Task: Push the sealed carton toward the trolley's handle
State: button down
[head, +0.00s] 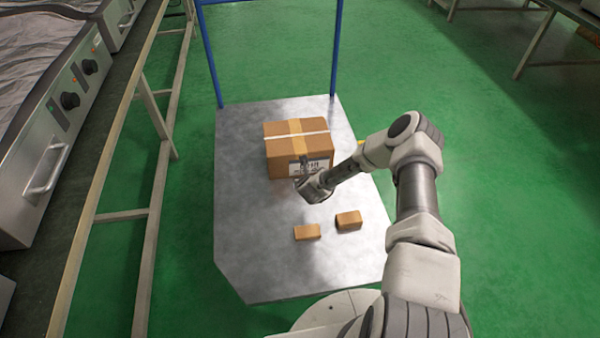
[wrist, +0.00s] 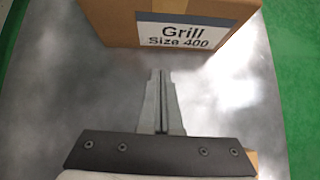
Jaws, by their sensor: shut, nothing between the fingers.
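The sealed carton (head: 284,149) is a brown box with tan tape and a white strip across its top. It sits on the grey metal trolley deck (head: 240,230), towards the blue handle (head: 337,50) at the far end. In the wrist view the carton (wrist: 118,22) shows a label reading "Grill Size 400". My gripper (head: 305,172) is at the carton's near side. In the wrist view my gripper (wrist: 161,76) is shut and empty, its fingertips pointing at the labelled face with a small gap seen between. The head view does not show whether they touch.
Two small brown boxes, one left (head: 307,232) and one right (head: 348,220), lie on the deck nearer me. A bench (head: 95,190) with grill units (head: 60,110) runs along the left. Bare deck lies between the carton and the handle.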

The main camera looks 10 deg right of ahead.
aim_at(300, 168)
jog(key=b+x, duration=0.2)
jog(key=x, duration=0.4)
jog(key=shift+w+f+b, duration=0.1)
jog(key=shift+f+b, duration=0.2)
jog(key=w+b, duration=0.1)
jog(key=w, duration=0.1)
jog(key=shift+w+r, duration=0.1)
jog(key=shift+w, duration=0.2)
jog(key=shift+w+d+r, duration=0.1)
jog(key=shift+w, duration=0.65)
jog(key=shift+w, duration=0.35)
jog(key=w, duration=0.5)
jog(key=shift+d+f, duration=0.3)
jog(key=shift+d, duration=0.1)
jog(key=shift+w+a+r, duration=0.15)
jog(key=shift+w+r, duration=0.1)
jog(key=shift+w, duration=0.65)
jog(key=shift+w+a+r, duration=0.1)
jog(key=shift+w+r, duration=0.05)
jog(key=shift+w, duration=0.1)
